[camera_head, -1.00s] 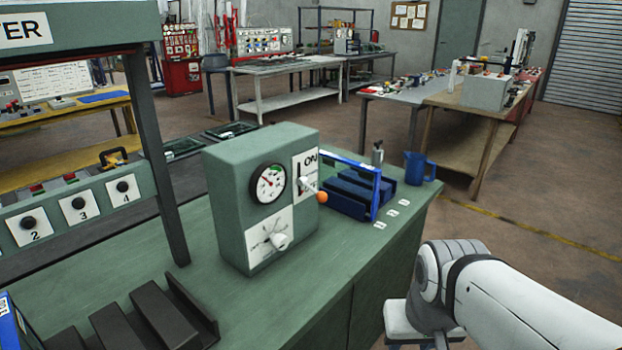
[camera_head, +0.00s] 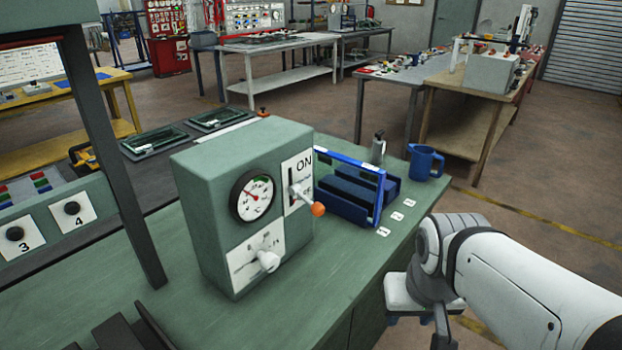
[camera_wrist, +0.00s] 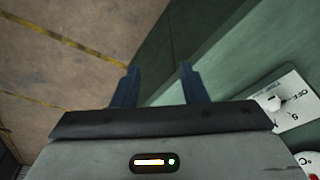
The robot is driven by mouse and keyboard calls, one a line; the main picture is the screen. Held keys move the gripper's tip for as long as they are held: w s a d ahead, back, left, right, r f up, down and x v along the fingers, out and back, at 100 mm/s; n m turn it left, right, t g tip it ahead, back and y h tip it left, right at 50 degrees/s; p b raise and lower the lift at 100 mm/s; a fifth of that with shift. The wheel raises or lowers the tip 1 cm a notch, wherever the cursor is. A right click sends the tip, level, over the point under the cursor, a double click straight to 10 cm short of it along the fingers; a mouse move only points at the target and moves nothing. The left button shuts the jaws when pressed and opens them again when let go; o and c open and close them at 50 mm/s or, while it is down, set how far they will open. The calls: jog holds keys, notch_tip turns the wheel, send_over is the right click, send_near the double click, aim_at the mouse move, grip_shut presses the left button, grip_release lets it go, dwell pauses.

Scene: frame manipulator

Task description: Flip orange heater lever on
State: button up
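The green heater box (camera_head: 243,207) stands on the green bench in the head view. The lever with the orange ball tip (camera_head: 318,209) sticks out from the box's ON/OFF plate (camera_head: 298,181), with its ball low, near the OFF end. In the wrist view, my gripper (camera_wrist: 157,82) is open and empty beside the bench edge.
A blue rack (camera_head: 350,185) and a blue mug (camera_head: 426,162) stand behind the box on the right. A dark post (camera_head: 108,150) rises at the left. Dark holders lie at the front left. The floor right of the bench is clear near my arm.

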aim_at(318, 209)
jog(key=shift+o, duration=0.8)
jog(key=shift+w+a+f, duration=0.1)
jog(key=shift+a+f, duration=0.05)
jog(key=shift+a, duration=0.05)
jog(key=shift+o, duration=0.2)
jog(key=a+f+m+y, duration=0.1)
jog(key=w+a+m+g+y+b, duration=0.1)
jog(key=a+m, duration=0.1)
jog(key=a+f+m+g+y+b, duration=0.1)
jog(key=m+y, duration=0.1)
jog(key=shift+w+a+f, duration=0.3)
jog(key=shift+w+f, duration=0.05)
jog(key=shift+w, duration=0.05)
jog(key=w+a+r+m+t+y+b, duration=0.1)
jog(key=w+a+m+y+b, duration=0.2)
jog(key=w+a+m+y, duration=0.55)
jog(key=w+d+r+m+t+y+b, duration=0.1)
jog(key=w+d+m+t+y, duration=0.15)
jog(key=w+m, duration=0.3)
jog(key=w+d+r+m+t+y+b, duration=0.1)
jog(key=w+r+m+t, duration=0.15)
jog(key=w+m, duration=0.35)
jog(key=w+x, duration=0.1)
jog(key=x, duration=0.7)
jog(key=shift+w+d+n+t, duration=0.3)
jog(key=shift+d+n+t, duration=0.05)
jog(key=shift+n+t, duration=0.05)
grip_shut()
